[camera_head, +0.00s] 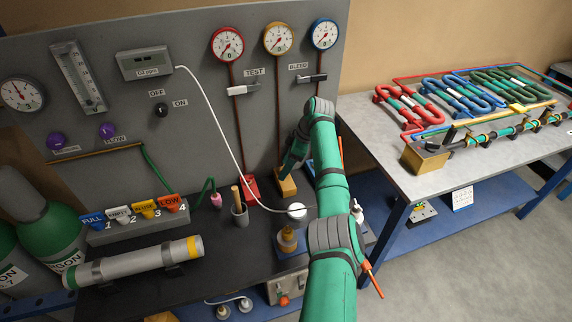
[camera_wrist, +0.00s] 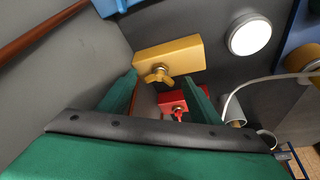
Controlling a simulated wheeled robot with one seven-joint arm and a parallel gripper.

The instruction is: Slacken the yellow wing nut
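The yellow wing nut (camera_wrist: 158,75) sits on the front face of a yellow block (camera_wrist: 185,53) in the wrist view. The block also shows in the head view (camera_head: 287,188), at the foot of the panel, below the yellow-rimmed gauge; the nut is not clear there. My gripper (camera_wrist: 161,78) is open, its two green fingers well apart. The nut appears in the gap between the fingertips, with no finger visibly touching it. In the head view my gripper (camera_head: 291,163) is just above the yellow block, partly hidden by my arm.
A red block (camera_wrist: 172,98) with a red wing nut (camera_wrist: 178,113) is close beside the yellow one. A white round disc (camera_wrist: 250,36) and a white hose (camera_wrist: 262,80) are to the right. In the head view, a cup with a wooden handle (camera_head: 240,214) stands left on the dark bench.

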